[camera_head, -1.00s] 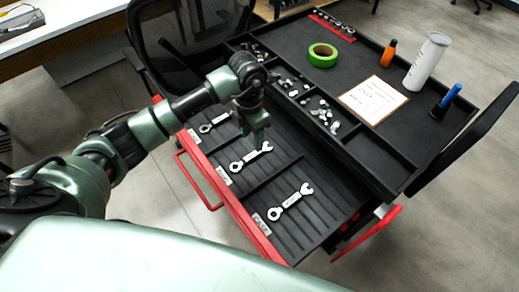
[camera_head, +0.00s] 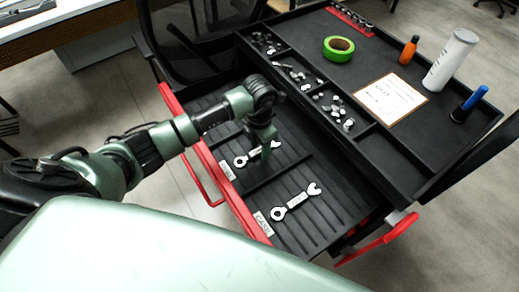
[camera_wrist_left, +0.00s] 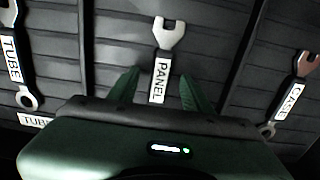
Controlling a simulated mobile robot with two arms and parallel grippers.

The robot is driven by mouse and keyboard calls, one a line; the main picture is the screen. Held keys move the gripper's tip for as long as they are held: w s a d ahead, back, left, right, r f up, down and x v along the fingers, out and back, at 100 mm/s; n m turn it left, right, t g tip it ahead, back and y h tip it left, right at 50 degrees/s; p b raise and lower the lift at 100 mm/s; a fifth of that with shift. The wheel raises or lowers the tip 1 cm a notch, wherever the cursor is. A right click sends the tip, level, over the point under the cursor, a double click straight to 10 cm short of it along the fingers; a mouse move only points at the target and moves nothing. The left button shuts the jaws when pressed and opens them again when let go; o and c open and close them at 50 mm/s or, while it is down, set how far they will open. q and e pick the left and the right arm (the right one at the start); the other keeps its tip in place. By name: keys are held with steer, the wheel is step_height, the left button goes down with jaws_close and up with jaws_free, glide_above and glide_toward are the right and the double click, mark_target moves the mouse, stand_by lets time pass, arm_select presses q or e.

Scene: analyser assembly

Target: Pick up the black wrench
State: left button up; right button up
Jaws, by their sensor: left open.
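My left gripper (camera_head: 264,148) is open and points down over the middle wrench (camera_head: 241,161) in the open drawer. In the wrist view, the open fingers (camera_wrist_left: 157,92) lie on either side of this wrench's handle, marked PANEL (camera_wrist_left: 160,80); I cannot tell how far above it they are. A wrench marked CASE (camera_head: 297,201) lies nearer in the drawer and shows at the right in the wrist view (camera_wrist_left: 297,95). A wrench marked TUBE (camera_wrist_left: 12,60) shows at the left there; my arm hides it in the head view. My right gripper is out of view.
The drawer (camera_head: 315,225) has a ribbed black floor, dividers and a red front edge. The cart top (camera_head: 390,60) holds small metal parts, green tape (camera_head: 339,48), a paper sheet (camera_head: 390,98), an orange bottle (camera_head: 409,50), a white cylinder (camera_head: 450,60) and a blue-handled tool (camera_head: 469,103).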

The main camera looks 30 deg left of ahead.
arm_select(q)
steer(key=shift+f, duration=0.25)
jaws_close()
steer(key=shift+r, duration=0.15)
